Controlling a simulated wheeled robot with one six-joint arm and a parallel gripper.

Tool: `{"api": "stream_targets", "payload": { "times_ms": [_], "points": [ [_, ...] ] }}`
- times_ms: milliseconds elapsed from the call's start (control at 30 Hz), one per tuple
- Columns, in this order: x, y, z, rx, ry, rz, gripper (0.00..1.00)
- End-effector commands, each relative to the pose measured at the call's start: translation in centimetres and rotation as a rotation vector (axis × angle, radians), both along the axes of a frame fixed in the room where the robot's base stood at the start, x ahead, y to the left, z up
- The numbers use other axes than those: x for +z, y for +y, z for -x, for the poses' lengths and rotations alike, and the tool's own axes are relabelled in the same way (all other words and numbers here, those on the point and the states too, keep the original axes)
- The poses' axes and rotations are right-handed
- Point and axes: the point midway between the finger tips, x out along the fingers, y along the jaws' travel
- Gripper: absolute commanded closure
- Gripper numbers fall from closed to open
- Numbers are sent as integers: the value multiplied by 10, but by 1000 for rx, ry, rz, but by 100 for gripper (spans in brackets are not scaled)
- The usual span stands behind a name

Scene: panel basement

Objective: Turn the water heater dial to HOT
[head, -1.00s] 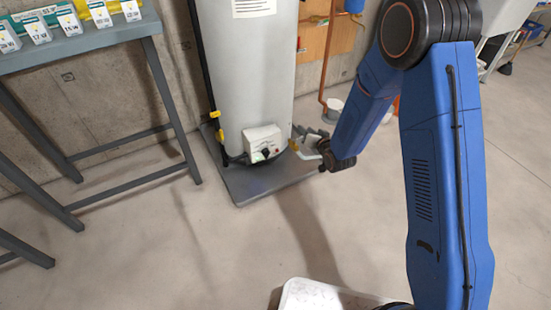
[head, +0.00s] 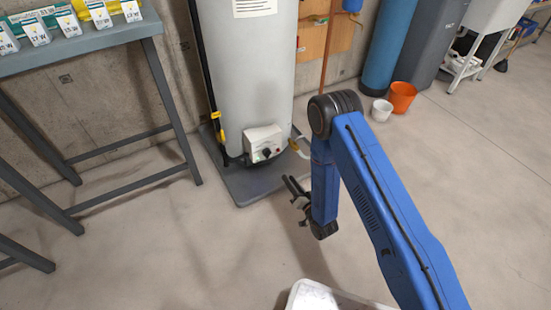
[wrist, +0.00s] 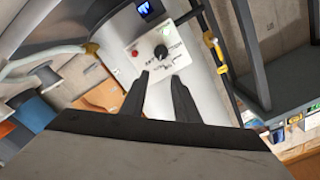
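The water heater (head: 245,80) is a tall pale grey tank on a dark grey base. Its white control box (head: 262,137) sits low on the front and carries a black round dial (head: 266,152). In the wrist view the dial (wrist: 161,51) is on the white panel (wrist: 150,60), just beyond my fingertips; the lettering around it is too small to read surely. My gripper (head: 290,188) is low in front of the heater, to the right of and apart from the box. In the wrist view my gripper (wrist: 161,80) shows two dark fingers spread apart, with nothing between them.
A grey metal table (head: 80,50) with tagged items stands at the left. A yellow-handled valve (head: 219,128) is on the pipe beside the heater. An orange bucket (head: 402,97) and white bucket (head: 381,110) stand behind my arm.

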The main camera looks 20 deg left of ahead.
Motion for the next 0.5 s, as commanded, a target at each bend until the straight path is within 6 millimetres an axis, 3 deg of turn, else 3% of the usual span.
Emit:
{"api": "stream_targets", "payload": {
  "times_ms": [233,500],
  "points": [
    [-7,5,5,9,-2,-19,72],
    [-7,35,-21,9,-3,-20,72]
  ]
}}
